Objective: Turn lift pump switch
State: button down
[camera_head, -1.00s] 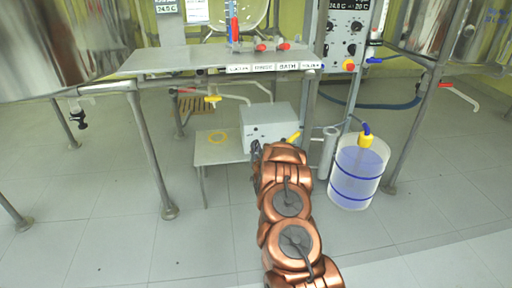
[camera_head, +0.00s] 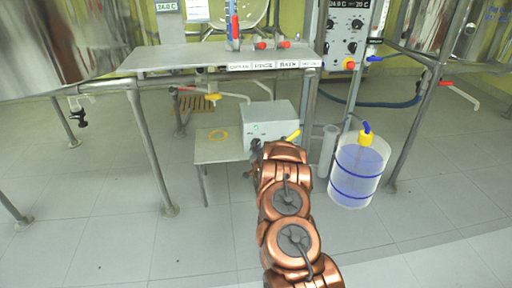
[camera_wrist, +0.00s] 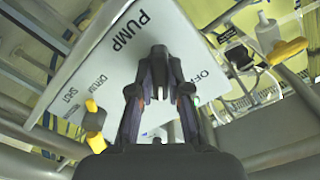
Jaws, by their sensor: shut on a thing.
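The lift pump is a light grey box (camera_head: 269,122) on a low table under the bench. In the wrist view its white face (camera_wrist: 120,70) carries the letters PUMP and part of a second word, OFF. My gripper (camera_head: 256,148) is at the lower left of the box front. In the wrist view my gripper (camera_wrist: 159,58) has its dark fingers brought together at the panel, shut on the pump switch. A small green spot shows on the box front.
A container of bluish liquid (camera_head: 357,172) stands farther right. Metal bench legs (camera_head: 157,160) flank the space; the floor in front is open.

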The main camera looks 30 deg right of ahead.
jog(key=shift+w+d+r, duration=0.15)
jog(key=shift+w+r, duration=0.1)
jog(key=shift+r, duration=0.5)
jog(key=c, duration=1.2)
grip_release()
jog(key=shift+w+f, duration=0.1)
jog(key=shift+f, duration=0.05)
jog(key=shift+o, duration=0.4)
jog(key=shift+f, duration=0.15)
jog(key=shift+s+f, duration=0.3)
jog(key=shift+f, duration=0.1)
jog(key=shift+s, duration=0.1)
jog(key=v, duration=1.1)
jog(key=shift+s+a, duration=0.25)
jog(key=shift+s, duration=0.1)
jog(key=shift+r, duration=0.1)
